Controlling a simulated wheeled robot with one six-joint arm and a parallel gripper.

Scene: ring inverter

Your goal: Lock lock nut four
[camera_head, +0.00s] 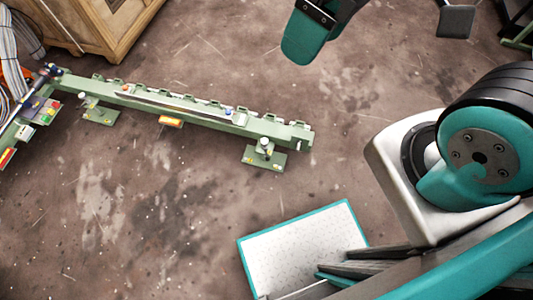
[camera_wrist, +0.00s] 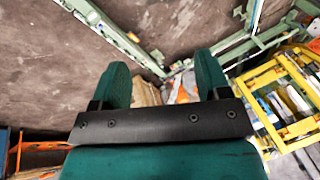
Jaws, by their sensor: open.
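A long green rail (camera_head: 190,112) stands low over the floor on green foot plates. The near foot plate (camera_head: 265,158) carries an upright pale bolt or nut (camera_head: 265,146) at the rail's right end. Another foot plate (camera_head: 100,115) is near the left end. No nut can be told apart as lock nut four. In the wrist view my gripper (camera_wrist: 162,75) is open, with two green fingers apart and nothing between them. A green rail (camera_wrist: 112,32) runs beyond the fingers, clear of them. In the head view a teal end of my arm hangs at the top, apart from the rail.
A wooden crate (camera_head: 100,25) stands at the top left, with grey cables (camera_head: 18,42) beside it. In the wrist view a yellow frame (camera_wrist: 283,92) is at the right and an orange structure (camera_wrist: 4,152) at the lower left.

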